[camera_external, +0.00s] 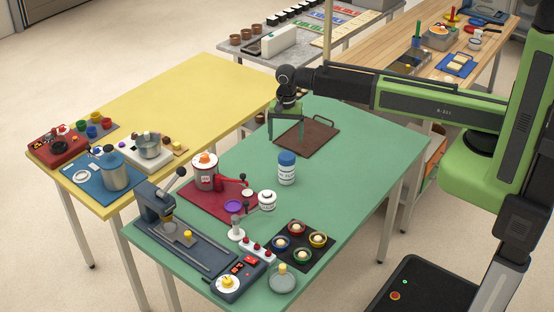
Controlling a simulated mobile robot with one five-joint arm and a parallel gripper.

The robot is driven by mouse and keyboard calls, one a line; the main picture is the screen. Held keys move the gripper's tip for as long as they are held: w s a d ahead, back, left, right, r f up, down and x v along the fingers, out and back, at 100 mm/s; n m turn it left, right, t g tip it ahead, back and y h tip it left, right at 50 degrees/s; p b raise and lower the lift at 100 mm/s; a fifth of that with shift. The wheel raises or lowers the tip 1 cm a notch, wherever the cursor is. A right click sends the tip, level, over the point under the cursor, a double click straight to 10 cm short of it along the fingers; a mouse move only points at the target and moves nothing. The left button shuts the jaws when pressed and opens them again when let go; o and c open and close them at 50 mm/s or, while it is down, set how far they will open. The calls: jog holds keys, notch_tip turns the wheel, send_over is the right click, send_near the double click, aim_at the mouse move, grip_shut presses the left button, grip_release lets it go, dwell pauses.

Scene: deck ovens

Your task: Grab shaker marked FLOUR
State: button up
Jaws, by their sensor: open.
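A white shaker with a blue lid (287,170) stands upright on the green table (354,170). Dark lettering shows on its side, too small to read with certainty. My gripper (285,140) is open and empty, with its fingers pointing down. In the picture it appears above the shaker, near the left edge of a brown board (318,137). It is apart from the shaker, and its exact height over the table is hard to tell.
A small white jar (267,200) stands in front. A dark tray (303,232) with several coloured cups lies nearer. The green table right of the shaker is clear.

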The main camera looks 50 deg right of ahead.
aim_at(286, 155)
notch_tip(286, 155, down, 11)
jog(key=b, duration=1)
jog(key=shift+f, duration=0.2)
jog(key=shift+r, duration=0.1)
jog(key=f+b, duration=0.5)
jog(key=shift+s+d+f, duration=0.15)
jog(key=shift+d+f, duration=0.05)
jog(key=shift+d, duration=0.05)
jog(key=shift+r, duration=0.2)
jog(key=c, duration=1.7)
